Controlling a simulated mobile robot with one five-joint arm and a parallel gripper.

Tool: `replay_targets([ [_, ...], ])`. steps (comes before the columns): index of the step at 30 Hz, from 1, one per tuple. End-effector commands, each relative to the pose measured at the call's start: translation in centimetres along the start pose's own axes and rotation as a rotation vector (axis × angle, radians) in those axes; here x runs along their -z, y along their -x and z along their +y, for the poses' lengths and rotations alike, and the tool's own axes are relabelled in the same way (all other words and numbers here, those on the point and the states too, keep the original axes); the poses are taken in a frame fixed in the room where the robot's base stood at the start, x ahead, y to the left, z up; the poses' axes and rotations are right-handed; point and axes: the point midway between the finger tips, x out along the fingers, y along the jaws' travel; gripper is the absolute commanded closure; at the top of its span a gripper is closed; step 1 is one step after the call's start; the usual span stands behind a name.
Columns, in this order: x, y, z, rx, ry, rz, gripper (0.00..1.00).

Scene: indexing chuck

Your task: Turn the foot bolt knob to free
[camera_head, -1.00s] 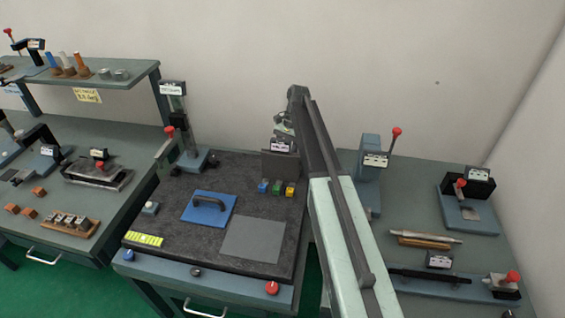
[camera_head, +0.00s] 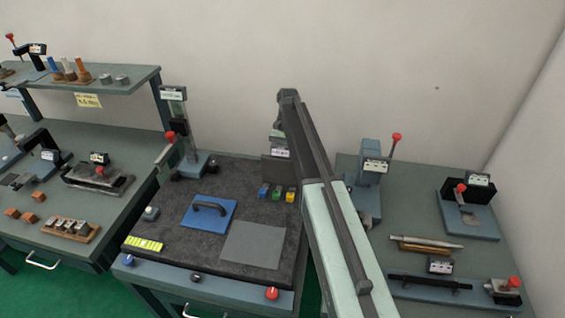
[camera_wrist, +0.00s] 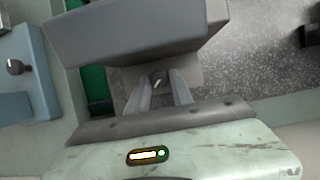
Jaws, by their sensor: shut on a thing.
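In the wrist view the two fingers of my gripper (camera_wrist: 160,92) reach in under a large grey block (camera_wrist: 140,30). Between their tips is a small dark knob with a pale mark (camera_wrist: 158,80), which I take to be the foot bolt knob. My gripper is shut on it; the fingers hide its sides. In the head view a grey fixture (camera_head: 276,168) with a white label stands at the back of the dark mat, beside my arm. My arm hides the knob and the fingertips there.
A blue fixture (camera_wrist: 18,80) with a dark knob is at the left of the wrist view. In the head view, small coloured blocks (camera_head: 277,192), a blue plate with a handle (camera_head: 209,211) and a grey plate (camera_head: 253,245) lie on the mat. A blue press (camera_head: 369,175) stands right of my arm.

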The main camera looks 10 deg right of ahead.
Motion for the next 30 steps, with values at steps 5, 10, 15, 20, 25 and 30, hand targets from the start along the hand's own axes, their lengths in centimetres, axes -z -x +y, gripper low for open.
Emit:
replay_targets([
  [5,0.0,0.0,-0.1,0.002,-0.001,0.001,0.56],
  [10,0.0,0.0,-0.1,0.001,-0.002,0.001,0.51],
  [15,0.0,0.1,-0.1,0.001,-0.002,0.001,0.51],
  [20,-0.1,1.5,-0.1,0.001,-0.002,0.001,0.51],
  [25,-0.2,4.6,-0.1,0.001,-0.002,0.001,0.51],
  [30,-0.1,7.6,-0.1,0.001,-0.003,0.001,0.51],
])
